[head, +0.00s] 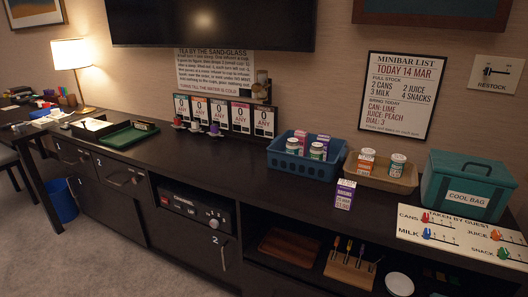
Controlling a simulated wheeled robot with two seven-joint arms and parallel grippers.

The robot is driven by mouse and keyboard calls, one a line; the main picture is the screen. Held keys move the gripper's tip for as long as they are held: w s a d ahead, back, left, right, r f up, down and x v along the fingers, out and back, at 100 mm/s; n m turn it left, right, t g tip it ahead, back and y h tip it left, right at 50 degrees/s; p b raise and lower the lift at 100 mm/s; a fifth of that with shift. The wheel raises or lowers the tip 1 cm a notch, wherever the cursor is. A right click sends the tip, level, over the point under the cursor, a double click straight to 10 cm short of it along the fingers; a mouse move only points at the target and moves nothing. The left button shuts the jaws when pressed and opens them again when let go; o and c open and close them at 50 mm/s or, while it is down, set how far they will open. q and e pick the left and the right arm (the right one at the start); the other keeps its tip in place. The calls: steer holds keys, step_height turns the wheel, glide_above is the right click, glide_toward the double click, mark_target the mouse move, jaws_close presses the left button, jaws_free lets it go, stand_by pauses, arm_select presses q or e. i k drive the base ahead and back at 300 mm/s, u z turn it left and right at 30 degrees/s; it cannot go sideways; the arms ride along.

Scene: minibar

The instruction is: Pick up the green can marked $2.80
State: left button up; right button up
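I cannot make out a green can marked $2.80 for certain. Two small white-and-green containers stand in the blue basket (283,163): one at its left (293,146) and one near its middle (317,151). On the tan tray (380,183) stand a white container with orange (366,161) and a white container with green and orange marks (396,167). Their prices are too small to read. Neither of my grippers shows in the head view.
A purple-and-white carton (345,194) stands in front of the tray. A green cool bag (467,186) is at right, behind a white counter board (463,238). A green tray (128,135) lies at left. The counter's middle front is clear.

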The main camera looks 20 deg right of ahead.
mark_target(316, 151)
steer(key=u, duration=0.35)
steer(key=i, duration=0.95)
steer(key=z, duration=0.1)
